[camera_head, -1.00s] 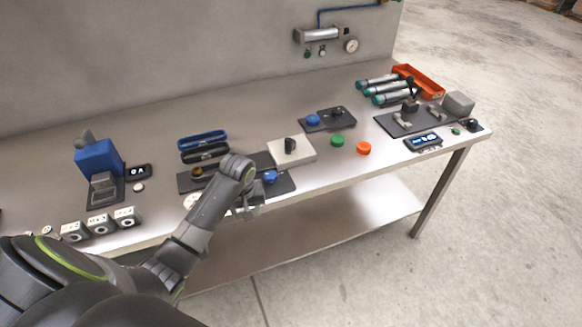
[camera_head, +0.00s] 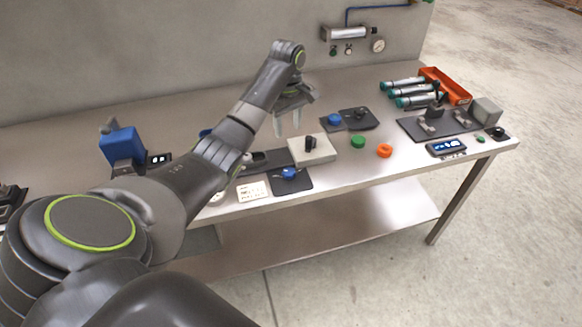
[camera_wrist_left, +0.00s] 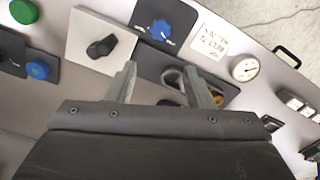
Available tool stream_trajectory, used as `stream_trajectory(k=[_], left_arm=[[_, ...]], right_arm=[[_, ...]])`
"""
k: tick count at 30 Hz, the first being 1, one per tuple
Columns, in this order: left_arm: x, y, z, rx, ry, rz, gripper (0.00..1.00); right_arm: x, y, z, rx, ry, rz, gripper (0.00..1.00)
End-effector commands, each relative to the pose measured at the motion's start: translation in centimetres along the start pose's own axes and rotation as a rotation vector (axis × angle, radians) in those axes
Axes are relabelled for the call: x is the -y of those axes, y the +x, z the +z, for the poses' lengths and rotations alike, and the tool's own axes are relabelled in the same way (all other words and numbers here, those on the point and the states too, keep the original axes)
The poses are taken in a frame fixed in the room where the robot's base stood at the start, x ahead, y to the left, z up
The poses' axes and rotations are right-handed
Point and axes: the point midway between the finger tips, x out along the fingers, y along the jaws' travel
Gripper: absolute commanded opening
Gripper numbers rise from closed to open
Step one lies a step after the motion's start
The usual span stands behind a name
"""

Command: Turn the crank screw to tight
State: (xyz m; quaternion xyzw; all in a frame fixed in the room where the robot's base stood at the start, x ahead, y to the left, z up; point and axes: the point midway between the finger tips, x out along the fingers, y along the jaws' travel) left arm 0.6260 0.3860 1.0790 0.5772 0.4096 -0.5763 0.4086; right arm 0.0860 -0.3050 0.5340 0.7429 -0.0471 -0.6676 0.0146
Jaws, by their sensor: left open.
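No part is clearly recognisable as the crank screw. A black handle (camera_head: 311,143) stands on a pale block (camera_head: 318,155) near the bench's middle; in the left wrist view the handle (camera_wrist_left: 101,47) lies left of the fingers. A blue knob (camera_head: 289,172) sits on a dark plate in front; it shows above the fingers in the left wrist view (camera_wrist_left: 161,29). A black lever (camera_head: 436,108) stands on another dark plate at the right. My left gripper (camera_head: 288,125) is open and empty above the bench, just behind the pale block. My right gripper is not in view.
A blue device (camera_head: 121,146) stands at the left. A green cap (camera_head: 358,141) and an orange cap (camera_head: 384,150) lie right of the pale block. Several cylinders and an orange tray (camera_head: 446,86) are at the back right. A gauge (camera_head: 377,45) is on the wall.

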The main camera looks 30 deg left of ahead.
Motion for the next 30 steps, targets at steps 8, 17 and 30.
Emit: stream_trajectory(k=[8, 17, 30], left_arm=[[0.1, 3.0, 0.0, 0.006, -0.007, -0.005, 0.47], [0.1, 9.5, 0.1, 0.006, -0.007, -0.006, 0.47], [0.0, 16.4, 0.0, 0.003, -0.005, -0.001, 0.47]], right_arm=[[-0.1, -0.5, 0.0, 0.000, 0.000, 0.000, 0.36], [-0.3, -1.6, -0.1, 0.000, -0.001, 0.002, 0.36], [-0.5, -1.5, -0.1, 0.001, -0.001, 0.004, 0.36]])
